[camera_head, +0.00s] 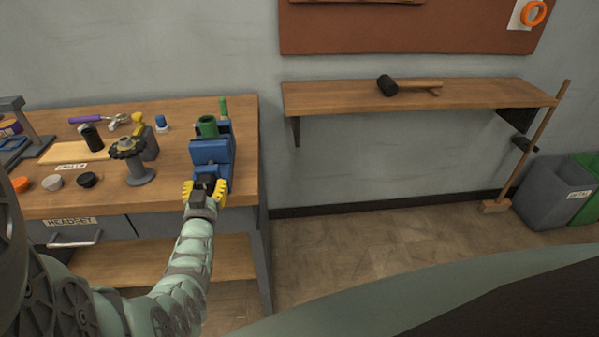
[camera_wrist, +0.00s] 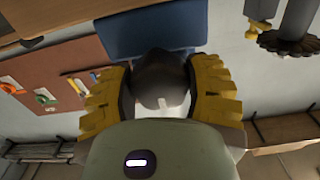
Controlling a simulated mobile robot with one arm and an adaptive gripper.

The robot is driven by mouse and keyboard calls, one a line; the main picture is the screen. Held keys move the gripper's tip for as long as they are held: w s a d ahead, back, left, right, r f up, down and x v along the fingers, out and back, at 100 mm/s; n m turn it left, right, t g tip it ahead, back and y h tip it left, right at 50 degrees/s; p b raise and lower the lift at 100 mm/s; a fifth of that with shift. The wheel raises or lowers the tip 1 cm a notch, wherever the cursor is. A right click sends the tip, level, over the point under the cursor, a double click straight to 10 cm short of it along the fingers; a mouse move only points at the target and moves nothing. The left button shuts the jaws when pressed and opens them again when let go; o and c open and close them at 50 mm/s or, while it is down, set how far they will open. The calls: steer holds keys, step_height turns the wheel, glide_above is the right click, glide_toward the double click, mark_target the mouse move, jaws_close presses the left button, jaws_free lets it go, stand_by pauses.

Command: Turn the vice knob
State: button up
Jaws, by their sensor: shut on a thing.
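The blue vice (camera_head: 213,152) stands near the right end of the workbench, with a green cylindrical part (camera_head: 208,127) held at its top. My gripper (camera_head: 204,188), with yellow fingers, is at the front of the vice, over the bench's front edge. In the wrist view my gripper (camera_wrist: 160,95) has its yellow fingers on both sides of a dark grey rounded knob (camera_wrist: 160,75). The blue vice body (camera_wrist: 150,35) lies just beyond the knob. The fingers are shut on the knob. In the head view the knob is mostly hidden by the gripper.
On the workbench (camera_head: 245,112), a grey stand with a gear (camera_head: 137,165) is left of the vice. Several small caps and tools lie farther left. A wall shelf (camera_head: 340,97) with a black mallet (camera_head: 388,86) is to the right. The floor below it is clear.

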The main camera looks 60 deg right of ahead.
steer(key=m+b, duration=0.2)
steer(key=m, duration=0.1)
steer(key=m+b, duration=0.1)
steer(key=m, duration=0.1)
steer(key=shift+f, duration=0.25)
steer(key=m+b, duration=0.3)
steer(key=m, duration=0.2)
steer(key=m+b, duration=0.3)
steer(key=m, duration=0.2)
steer(key=shift+r+m, duration=0.1)
steer(key=shift+m, duration=0.3)
steer(key=shift+r+m+b, duration=0.15)
steer(key=shift+m+b, duration=0.25)
steer(key=shift+m, duration=0.3)
steer(key=o, duration=1.2)
steer(key=shift+w, duration=0.1)
steer(key=shift+r, duration=0.1)
steer(key=shift+a, duration=0.1)
